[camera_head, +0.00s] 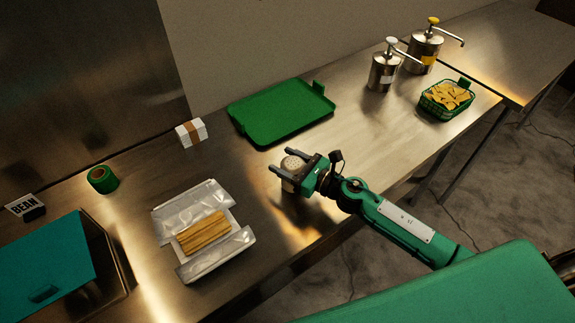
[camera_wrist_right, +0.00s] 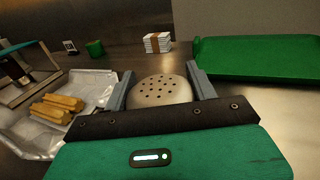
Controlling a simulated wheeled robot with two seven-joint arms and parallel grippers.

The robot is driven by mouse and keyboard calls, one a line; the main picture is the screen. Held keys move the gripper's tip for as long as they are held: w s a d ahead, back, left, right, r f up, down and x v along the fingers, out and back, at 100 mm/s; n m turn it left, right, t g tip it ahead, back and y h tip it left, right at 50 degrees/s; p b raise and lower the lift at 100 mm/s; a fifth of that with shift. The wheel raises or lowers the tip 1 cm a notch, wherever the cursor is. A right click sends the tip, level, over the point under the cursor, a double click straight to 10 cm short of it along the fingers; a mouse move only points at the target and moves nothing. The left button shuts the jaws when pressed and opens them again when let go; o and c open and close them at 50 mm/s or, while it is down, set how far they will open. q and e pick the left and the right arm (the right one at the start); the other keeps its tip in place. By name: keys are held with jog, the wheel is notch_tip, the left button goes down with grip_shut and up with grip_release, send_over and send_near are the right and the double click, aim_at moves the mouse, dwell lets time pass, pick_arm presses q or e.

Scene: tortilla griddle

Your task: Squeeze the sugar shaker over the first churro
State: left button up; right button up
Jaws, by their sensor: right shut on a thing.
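The sugar shaker (camera_head: 291,165) has a pale, domed lid with dark holes. It is upright, and the lid also shows in the right wrist view (camera_wrist_right: 160,91). My right gripper (camera_head: 279,160) is shut around it, one finger on each side. I cannot tell whether its base touches the table. The churros (camera_head: 203,232) are golden sticks lying side by side on white paper in an open foil wrap (camera_head: 190,212), left of and nearer than the shaker. They also show at the left of the right wrist view (camera_wrist_right: 57,108). My left gripper is not in view.
A green tray (camera_head: 281,111) lies behind the shaker. Two pump dispensers (camera_head: 383,72) and a chip basket (camera_head: 447,99) stand at right. The table between shaker and foil is clear.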

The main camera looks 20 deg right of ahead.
notch_tip(320, 180, up, 19)
jog(key=p, duration=0.4)
jog(key=shift+f, duration=0.2)
